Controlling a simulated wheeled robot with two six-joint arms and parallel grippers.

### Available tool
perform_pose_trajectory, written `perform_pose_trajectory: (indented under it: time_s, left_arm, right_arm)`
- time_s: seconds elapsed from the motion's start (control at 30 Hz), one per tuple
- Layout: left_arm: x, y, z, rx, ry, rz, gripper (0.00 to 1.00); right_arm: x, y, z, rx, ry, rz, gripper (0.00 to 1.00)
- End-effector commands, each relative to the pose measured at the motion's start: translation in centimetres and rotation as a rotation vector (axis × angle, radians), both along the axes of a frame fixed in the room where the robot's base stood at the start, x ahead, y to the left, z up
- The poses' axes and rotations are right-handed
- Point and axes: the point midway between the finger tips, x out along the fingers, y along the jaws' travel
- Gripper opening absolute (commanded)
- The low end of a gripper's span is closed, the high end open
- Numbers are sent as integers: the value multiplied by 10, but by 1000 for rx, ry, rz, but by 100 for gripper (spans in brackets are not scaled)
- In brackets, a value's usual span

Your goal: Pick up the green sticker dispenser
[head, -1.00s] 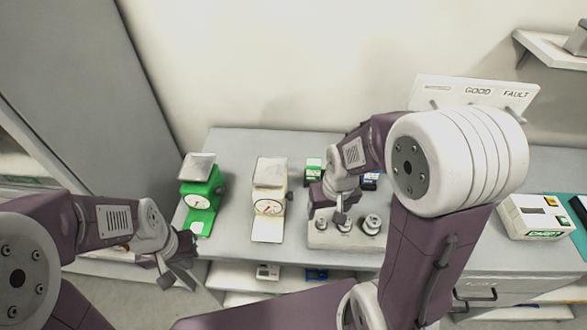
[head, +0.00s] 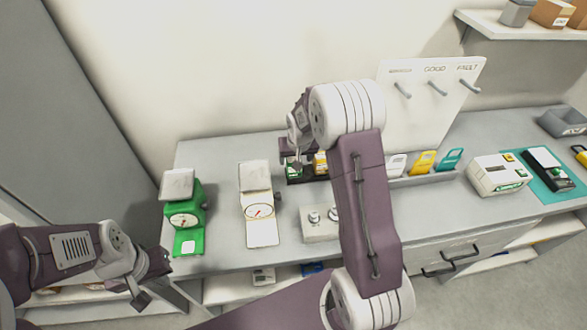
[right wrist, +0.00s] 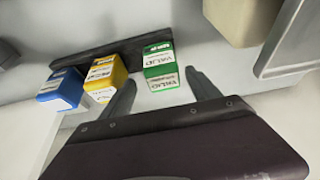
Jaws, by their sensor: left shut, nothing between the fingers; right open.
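The green sticker dispenser (right wrist: 160,68) stands at one end of a dark rack in the right wrist view, with white labels marked VALID. It also shows small at the back of the table in the head view (head: 293,171), partly hidden by my right gripper. My right gripper (right wrist: 160,80) is open, its two fingers pointing at the dispenser, which appears between them in the picture. I cannot tell whether they touch it. My left gripper (head: 140,298) is shut and empty, low in front of the table's left end.
A yellow dispenser (right wrist: 105,78) and a blue dispenser (right wrist: 62,90) share the dark rack (right wrist: 118,50). A green scale (head: 188,218) and a cream scale (head: 257,208) stand left. A weight block (head: 319,234) sits in front, partly behind my right arm.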

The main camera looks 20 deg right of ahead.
Motion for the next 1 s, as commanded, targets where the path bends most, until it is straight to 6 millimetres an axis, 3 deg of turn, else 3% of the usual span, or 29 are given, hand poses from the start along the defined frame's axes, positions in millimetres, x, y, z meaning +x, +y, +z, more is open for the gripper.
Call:
perform_pose_trajectory:
  time_s: [0.17,0.43,0.7,0.93,0.97,1.0]
  left_arm:
    - [0,0,2,0,0,0,0]
    - [0,0,13,0,0,0,0]
    - [0,0,12,0,0,0,0]
    - [0,0,12,0,0,0,0]
    - [0,0,12,0,0,0,0]
    - [0,0,12,0,0,0,0]
  right_arm:
    - [3,0,-6,0,0,0,71]
    - [18,0,-47,0,1,0,71]
    - [21,0,-53,0,-1,0,71]
    - [21,0,-53,0,-1,0,7]
    - [21,0,-53,0,-1,0,0]
    - [21,0,-52,0,-2,0,0]
